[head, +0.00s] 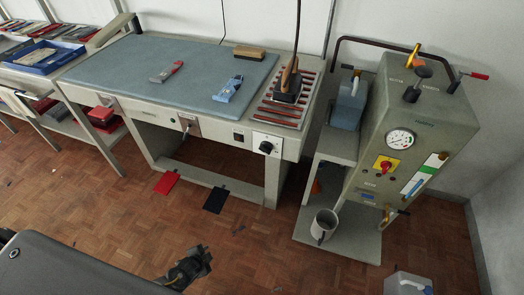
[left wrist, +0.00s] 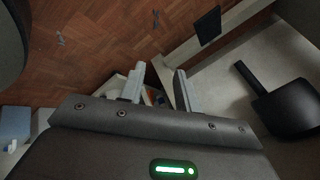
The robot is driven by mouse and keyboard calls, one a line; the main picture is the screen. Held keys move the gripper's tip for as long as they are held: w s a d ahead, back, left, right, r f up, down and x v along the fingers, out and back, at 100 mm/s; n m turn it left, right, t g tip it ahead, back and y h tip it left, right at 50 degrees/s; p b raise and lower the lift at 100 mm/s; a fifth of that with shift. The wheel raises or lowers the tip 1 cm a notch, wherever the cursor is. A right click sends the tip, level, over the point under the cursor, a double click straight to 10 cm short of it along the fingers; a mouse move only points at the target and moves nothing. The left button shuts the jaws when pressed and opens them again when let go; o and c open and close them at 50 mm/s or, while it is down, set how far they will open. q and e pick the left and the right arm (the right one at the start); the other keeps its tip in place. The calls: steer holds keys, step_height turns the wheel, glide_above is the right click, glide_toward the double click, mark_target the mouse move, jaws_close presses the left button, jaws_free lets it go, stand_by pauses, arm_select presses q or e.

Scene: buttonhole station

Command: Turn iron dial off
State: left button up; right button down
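The iron dial (head: 266,147) is a round black knob on a white plate, on the front apron of the pressing table, near its right corner. Its setting is too small to read. The iron (head: 288,88) stands upright on the slatted rest above it, with a cord rising from it. My left gripper (head: 196,264) is low over the floor at the bottom of the head view, well in front of the table and apart from the dial. In the left wrist view its two fingers (left wrist: 159,82) are spread with a gap between them. My right gripper is not in view.
The steam unit (head: 400,140) with gauge and red knob stands right of the table. A grey mug (head: 324,225) sits on its low shelf. A red pedal (head: 167,182) and a dark pedal (head: 216,199) lie on the floor. The parquet before the table is mostly free.

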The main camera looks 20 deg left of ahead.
arm_select(q)
steer(key=w+d+r+m+t, duration=0.1)
steer(key=w+r+m+t, duration=0.25)
steer(key=w+r, duration=0.6)
steer(key=m+t+h+p, duration=0.35)
steer(key=m+h, duration=0.35)
steer(key=m, duration=0.7)
glide_toward(263, 151)
steer(key=shift+t, duration=0.3)
steer(key=x, duration=0.8)
steer(key=shift+w+d+f+p, duration=0.15)
steer(key=shift+d+f+p, duration=0.05)
steer(key=shift+f+p, duration=0.2)
jaws_close()
